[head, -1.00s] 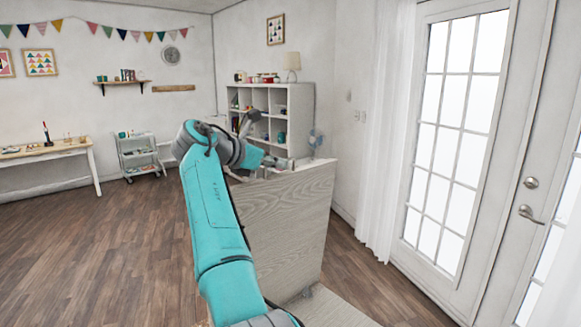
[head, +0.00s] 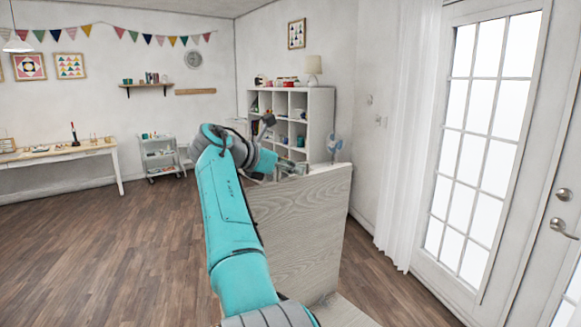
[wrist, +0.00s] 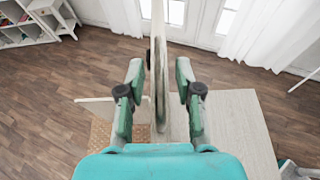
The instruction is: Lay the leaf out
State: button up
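The leaf (head: 300,225) is a pale wood-grain panel standing upright in the head view. In the wrist view the leaf (wrist: 159,75) shows edge-on as a thin strip running away from me. My gripper (head: 290,171) is at the leaf's top edge in the head view. In the wrist view my gripper (wrist: 160,98) has one finger on each side of the leaf. The fingers stand apart, with a gap visible on both sides, so it looks open around the edge. Whether a fingertip touches the leaf is hard to tell.
A pale flat surface (wrist: 240,120) lies below, right of the leaf in the wrist view. Glass doors (head: 480,140) and a white curtain (head: 405,150) stand on the right. A white cube shelf (head: 318,108) and small fan (head: 334,143) are behind. The wooden floor (head: 130,240) at left is clear.

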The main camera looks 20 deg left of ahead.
notch_tip(320, 180, up, 4)
jog(key=r, duration=0.1)
send_over(253, 189)
jog(key=shift+w+a+f, duration=0.1)
jog(key=shift+f, duration=0.15)
